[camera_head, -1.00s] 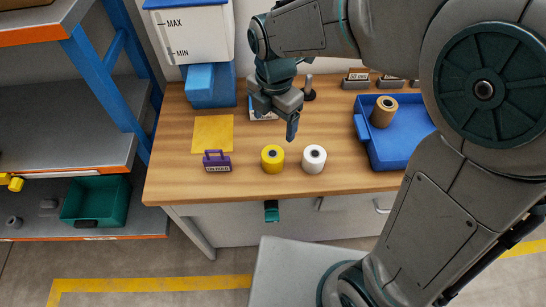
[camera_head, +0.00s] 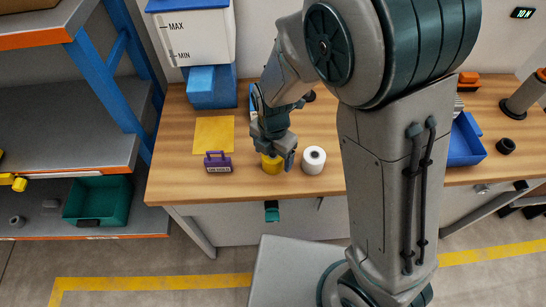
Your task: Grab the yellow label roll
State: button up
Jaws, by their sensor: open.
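The yellow label roll (camera_head: 271,165) stands on the wooden workbench (camera_head: 180,180) near its front edge. My gripper (camera_head: 275,157) is open above the roll, with its fingers down close around the roll's top in the picture. The gripper hides the upper part of the roll. Whether the fingers touch it cannot be told. A white roll (camera_head: 313,160) stands close to the right of the gripper.
A purple block (camera_head: 217,162) stands left of the roll, in front of a flat yellow sheet (camera_head: 213,134). A blue tray (camera_head: 466,140) is partly hidden behind my arm. A blue bin (camera_head: 211,87) stands at the back left. The bench's left front corner is clear.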

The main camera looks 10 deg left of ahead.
jog(key=shift+f, duration=0.95)
jog(key=c, duration=1.1)
jog(key=shift+c, duration=0.2)
jog(key=shift+r, duration=0.15)
